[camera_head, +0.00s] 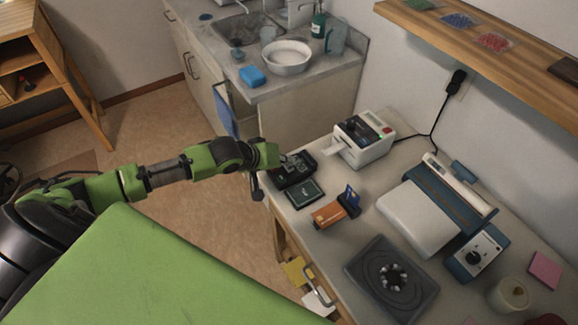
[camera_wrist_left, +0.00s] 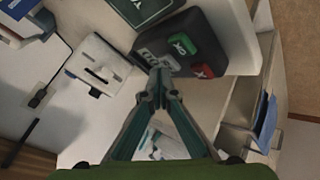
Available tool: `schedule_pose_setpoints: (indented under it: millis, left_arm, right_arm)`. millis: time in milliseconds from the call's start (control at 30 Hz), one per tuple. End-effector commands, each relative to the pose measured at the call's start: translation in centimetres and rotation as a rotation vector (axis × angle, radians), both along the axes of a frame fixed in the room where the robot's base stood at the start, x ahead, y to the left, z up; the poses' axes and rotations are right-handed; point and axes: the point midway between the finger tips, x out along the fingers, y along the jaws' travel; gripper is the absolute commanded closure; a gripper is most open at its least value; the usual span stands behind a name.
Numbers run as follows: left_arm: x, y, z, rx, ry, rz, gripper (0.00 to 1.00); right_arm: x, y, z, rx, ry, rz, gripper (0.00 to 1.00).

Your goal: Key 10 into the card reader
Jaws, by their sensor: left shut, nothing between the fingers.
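The card reader (camera_head: 296,172) is a dark keypad device near the left edge of the worktop (camera_head: 335,228). In the left wrist view the card reader (camera_wrist_left: 222,40) shows a green OK key (camera_wrist_left: 183,44) and a red X key (camera_wrist_left: 203,71); pale keys lie beside them near my fingertips. My left gripper (camera_wrist_left: 159,76) is shut and empty, its tips together over or at the pale keys. I cannot tell whether they touch. In the head view the left gripper (camera_head: 283,158) is small and dark against the reader. The reader's display cannot be read. My right gripper is not seen.
A dark green pad (camera_head: 305,193) lies close to the reader. A white printer (camera_head: 364,138) stands behind, and an orange card holder (camera_head: 336,211) in front. A blue-and-white sealer (camera_head: 437,205) and a dark tray (camera_head: 391,278) fill the right.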

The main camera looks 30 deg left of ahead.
Motion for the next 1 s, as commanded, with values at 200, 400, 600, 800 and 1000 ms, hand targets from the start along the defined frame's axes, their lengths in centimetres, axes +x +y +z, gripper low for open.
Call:
schedule_pose_setpoints:
  millis: [200,400,600,800,1000]
  left_arm:
    - [0.0,0.0,-0.2,0.000,0.000,0.000,1.00]
    - [0.0,0.0,-0.4,0.000,0.000,0.000,1.00]
    - [0.0,0.0,-0.7,0.000,0.000,0.000,1.00]
    - [0.0,0.0,-1.0,0.000,0.001,0.000,1.00]
    - [-0.1,0.0,-1.0,0.001,0.002,0.001,1.00]
  right_arm:
    - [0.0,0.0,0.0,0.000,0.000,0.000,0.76]
    - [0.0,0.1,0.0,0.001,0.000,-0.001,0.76]
    - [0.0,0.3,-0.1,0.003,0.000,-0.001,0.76]
    - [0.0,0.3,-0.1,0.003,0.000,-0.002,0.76]
    - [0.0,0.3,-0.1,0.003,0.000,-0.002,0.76]
